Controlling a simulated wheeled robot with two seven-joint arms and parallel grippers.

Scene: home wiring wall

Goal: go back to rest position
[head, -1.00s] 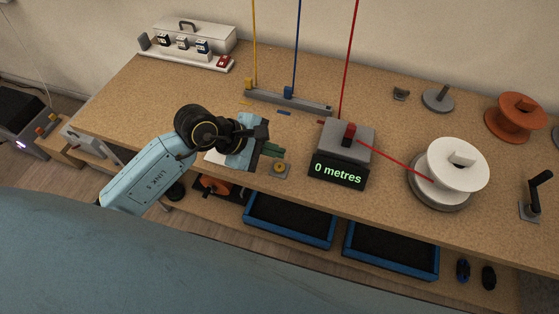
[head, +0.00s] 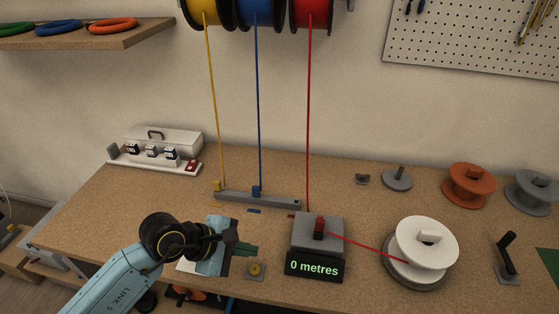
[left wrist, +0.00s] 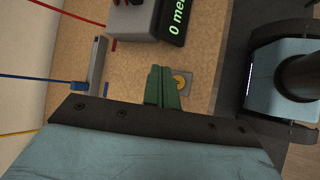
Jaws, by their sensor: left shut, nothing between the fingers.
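My left gripper (head: 246,249) is over the front part of the workbench, left of the grey metre counter (head: 317,234). Its green fingers are shut together with nothing between them. The closed fingers also show in the left wrist view (left wrist: 162,88), near a small grey plate with a yellow button (left wrist: 180,82). That button also shows in the head view (head: 255,269), just in front of the gripper. The counter display reads "0 metres". My right gripper is not in view.
A red wire runs from the counter to a white spool (head: 427,243). Yellow, blue and red wires hang from wall reels to the bench; yellow and blue reach a grey bar (head: 270,200). An orange spool (head: 469,184) and a crank (head: 507,257) stand at right. The bench's left part is mostly clear.

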